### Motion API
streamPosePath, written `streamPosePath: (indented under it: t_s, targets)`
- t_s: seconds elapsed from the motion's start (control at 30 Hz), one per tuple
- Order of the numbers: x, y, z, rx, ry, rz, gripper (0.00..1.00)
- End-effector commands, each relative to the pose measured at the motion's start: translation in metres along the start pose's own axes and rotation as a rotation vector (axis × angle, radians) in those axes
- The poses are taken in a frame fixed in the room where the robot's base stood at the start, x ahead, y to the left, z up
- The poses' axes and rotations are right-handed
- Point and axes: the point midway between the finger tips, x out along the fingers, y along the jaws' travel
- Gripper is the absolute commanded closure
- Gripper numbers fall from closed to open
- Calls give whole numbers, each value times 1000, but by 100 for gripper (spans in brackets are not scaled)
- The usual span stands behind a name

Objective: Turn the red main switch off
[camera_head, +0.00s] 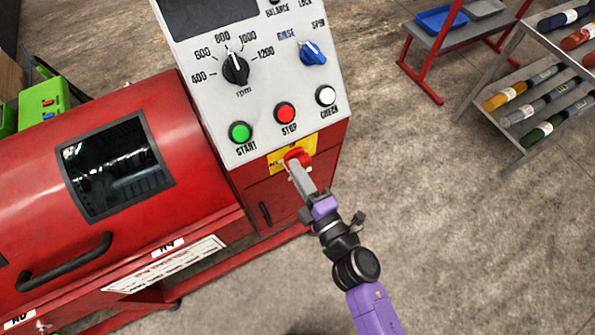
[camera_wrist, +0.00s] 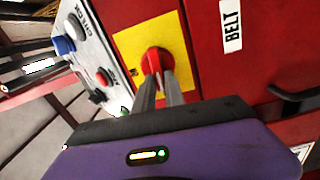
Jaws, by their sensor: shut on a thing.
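The red main switch (camera_head: 296,155) sits on a yellow plate (camera_head: 279,163) on the red front of the machine, below the start and stop buttons. In the wrist view the switch (camera_wrist: 156,62) shows in the middle of the yellow plate (camera_wrist: 132,44). My gripper (camera_head: 299,166) reaches it from the lower right, and its fingers are closed on the red handle. In the wrist view both fingers of my gripper (camera_wrist: 159,84) meet the handle from below. The fingers hide part of the handle, and I cannot read the plate's position marks.
Above the switch are a green START button (camera_head: 240,132), a red STOP button (camera_head: 285,113), a white CHECK button (camera_head: 326,96), a black rpm knob (camera_head: 236,69) and a blue knob (camera_head: 313,53). A rack of rolls (camera_head: 535,95) stands at right. The floor between is clear.

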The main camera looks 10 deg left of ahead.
Motion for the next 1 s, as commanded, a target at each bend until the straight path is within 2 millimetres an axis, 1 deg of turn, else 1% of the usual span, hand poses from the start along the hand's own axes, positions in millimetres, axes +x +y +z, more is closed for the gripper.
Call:
streamPosePath:
  t_s: [0.03, 0.3, 0.8, 0.83, 0.87, 0.9, 0.93, 1.0]
  targets:
    - [-1, -3, 0, -24, 0, -2, 100]
    - [-1, -3, 0, -101, 0, -2, 100]
    - [-1, -4, 0, -116, 0, -3, 100]
    - [-1, -4, 0, -116, 0, -3, 80]
    - [-1, -4, 0, -116, 0, -3, 74]
    - [-1, -3, 0, -116, 0, -3, 66]
    - [-1, -3, 0, -116, 0, -3, 64]
    - [0, -3, 0, -115, 0, -2, 64]
